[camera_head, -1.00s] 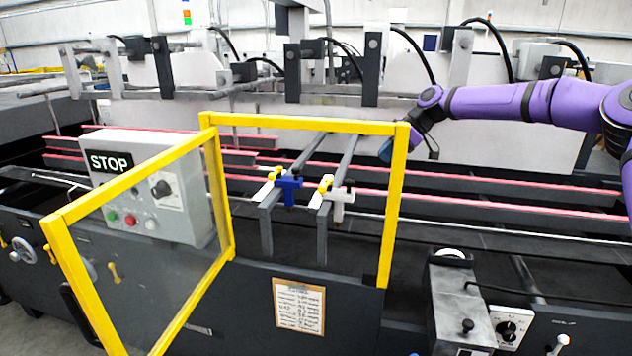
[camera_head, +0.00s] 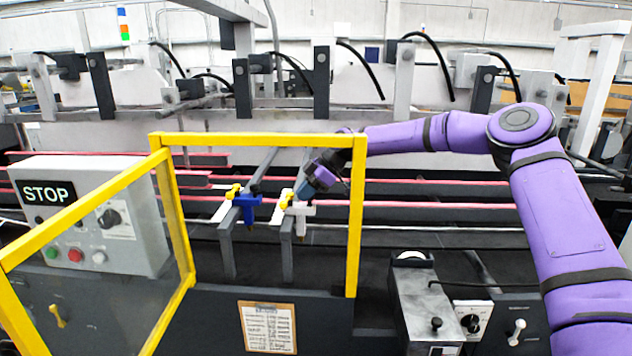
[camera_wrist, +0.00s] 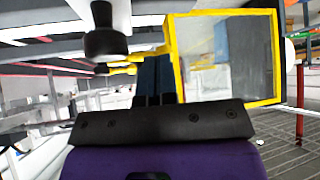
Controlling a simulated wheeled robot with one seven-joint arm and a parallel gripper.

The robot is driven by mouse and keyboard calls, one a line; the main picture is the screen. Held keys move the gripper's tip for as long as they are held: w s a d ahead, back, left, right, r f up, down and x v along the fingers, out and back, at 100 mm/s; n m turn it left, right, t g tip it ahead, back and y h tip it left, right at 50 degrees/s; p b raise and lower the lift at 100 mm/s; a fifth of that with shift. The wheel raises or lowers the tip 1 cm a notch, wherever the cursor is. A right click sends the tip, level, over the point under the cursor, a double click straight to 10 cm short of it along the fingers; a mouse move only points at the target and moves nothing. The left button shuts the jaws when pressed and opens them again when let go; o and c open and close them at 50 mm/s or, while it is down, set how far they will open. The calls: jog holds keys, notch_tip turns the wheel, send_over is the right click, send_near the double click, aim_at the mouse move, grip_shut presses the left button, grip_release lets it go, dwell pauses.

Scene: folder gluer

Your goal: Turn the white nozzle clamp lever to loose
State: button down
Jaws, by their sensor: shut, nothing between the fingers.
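The white nozzle (camera_head: 300,211) sits on a grey bar inside the yellow-framed opening, with a small yellow clamp lever (camera_head: 287,200) at its upper left. My gripper (camera_head: 306,190) is at the top of the white nozzle, its fingers together and empty. In the head view it overlaps the nozzle's top, and I cannot tell whether it touches. In the wrist view the dark blue fingers (camera_wrist: 154,78) are side by side.
A blue nozzle (camera_head: 247,203) with its own yellow lever is on the bar to the left. The yellow guard frame (camera_head: 250,139) stands around the nozzles, with its clear door open at left. The STOP box (camera_head: 140,225) stands left of it.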

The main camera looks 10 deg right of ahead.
aim_at(287, 200)
jog(key=shift+s+a+f, duration=0.1)
jog(key=shift+a+f, duration=0.15)
jog(key=shift+a, duration=0.45)
jog(key=shift+s+a+f, duration=0.1)
jog(key=shift+a+f, duration=0.15)
jog(key=shift+a, duration=0.45)
